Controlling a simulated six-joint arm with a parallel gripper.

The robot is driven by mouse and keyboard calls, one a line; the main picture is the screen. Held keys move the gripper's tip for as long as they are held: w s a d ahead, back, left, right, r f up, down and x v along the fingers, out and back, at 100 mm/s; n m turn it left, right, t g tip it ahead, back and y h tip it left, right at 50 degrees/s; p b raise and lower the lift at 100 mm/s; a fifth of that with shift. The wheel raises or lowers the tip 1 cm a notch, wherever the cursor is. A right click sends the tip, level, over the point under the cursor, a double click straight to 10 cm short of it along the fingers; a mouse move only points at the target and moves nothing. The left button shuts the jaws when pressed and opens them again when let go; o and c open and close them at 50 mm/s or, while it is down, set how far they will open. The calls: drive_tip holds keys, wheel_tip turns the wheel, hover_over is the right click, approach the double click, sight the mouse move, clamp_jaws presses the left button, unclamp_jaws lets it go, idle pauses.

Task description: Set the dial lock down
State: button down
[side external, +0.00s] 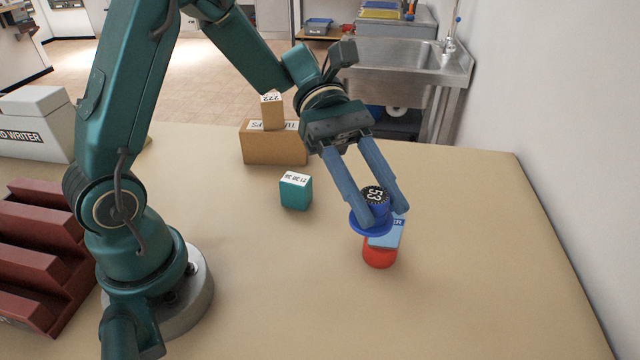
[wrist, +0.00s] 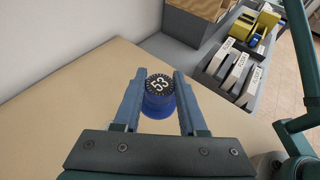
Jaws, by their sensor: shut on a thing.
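The dial lock (side external: 371,218) is a blue round piece with a wider blue flange and a black dial top marked 53. My gripper (side external: 383,208) is shut on it, one blue finger on each side. In the side view the lock appears in front of a light blue block (side external: 388,236) and above a red round object (side external: 379,258); I cannot tell whether it touches them. In the wrist view the dial lock (wrist: 159,95) sits upright between the fingers of my gripper (wrist: 160,100), and its lower part is partly hidden.
A teal box (side external: 296,194) with a white top stands left of the gripper. Behind it a small cardboard box (side external: 272,112) rests on a larger one (side external: 274,148). A dark red stepped rack (side external: 38,262) and a grey box (side external: 34,130) are at left. The table's right side is clear.

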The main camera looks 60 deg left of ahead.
wheel_tip(320, 180, up, 7)
drive_tip(key=shift+f, duration=0.1)
drive_tip(key=s+a+f+m+g+y, duration=0.4)
drive_tip(key=s+f+m+g, duration=0.2)
drive_tip(key=s+m+g, duration=0.25)
wheel_tip(320, 180, up, 6)
drive_tip(key=m+t+y, duration=1.1)
drive_tip(key=m+y, duration=1.2)
drive_tip(key=m, duration=0.3)
hover_over(216, 200)
drive_tip(key=shift+g, duration=0.25)
drive_tip(key=shift+f, duration=10.85)
drive_tip(key=shift+f, duration=0.1)
drive_tip(key=shift+c, duration=2.3)
unclamp_jaws()
